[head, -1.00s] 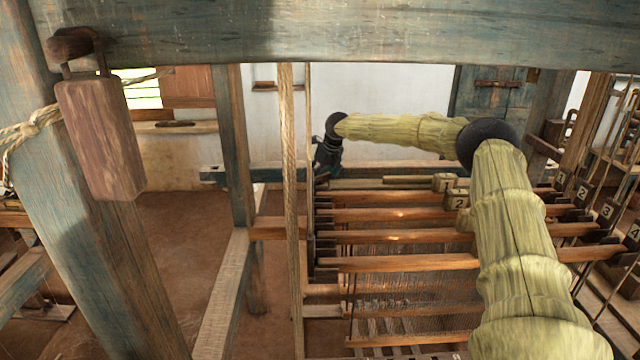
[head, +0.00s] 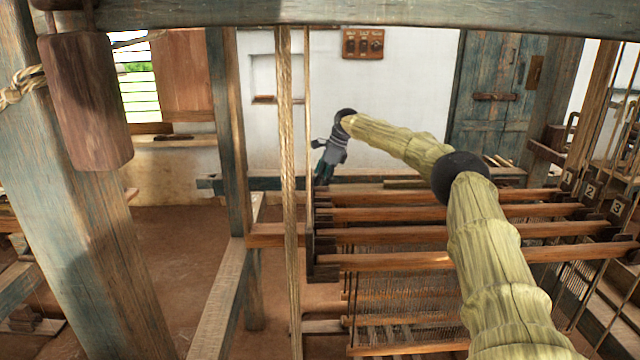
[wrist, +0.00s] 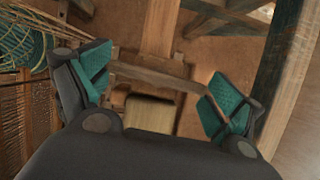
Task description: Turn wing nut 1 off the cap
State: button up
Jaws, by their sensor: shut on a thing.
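My gripper (head: 322,172) hangs at the end of my arm, fingers pointing down, past the left ends of the loom's wooden bars. In the wrist view its two teal-padded fingers (wrist: 160,88) stand wide apart, shut on a wooden bar (wrist: 155,80) that spans between the pads. A pale wooden block (wrist: 150,114) shows between the fingers, close to the palm; I cannot tell whether it touches them. I cannot make out wing nut 1 or tell which part is the cap in either view.
A blue post (head: 228,130) and a hanging rope (head: 288,180) stand left of my gripper. Several wooden bars (head: 440,234) lie across the loom under my arm. Numbered blocks (head: 590,190) stand at right. A beam (head: 330,12) crosses overhead. Brown floor (head: 190,240) is open at left.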

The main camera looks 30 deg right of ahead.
jog(key=shift+d+n, duration=0.15)
jog(key=shift+n, duration=0.35)
jog(key=o, duration=0.7)
jog(key=shift+s+d+f, duration=0.1)
jog(key=v, duration=1.2)
jog(key=shift+w+d, duration=0.15)
jog(key=shift+w, duration=0.15)
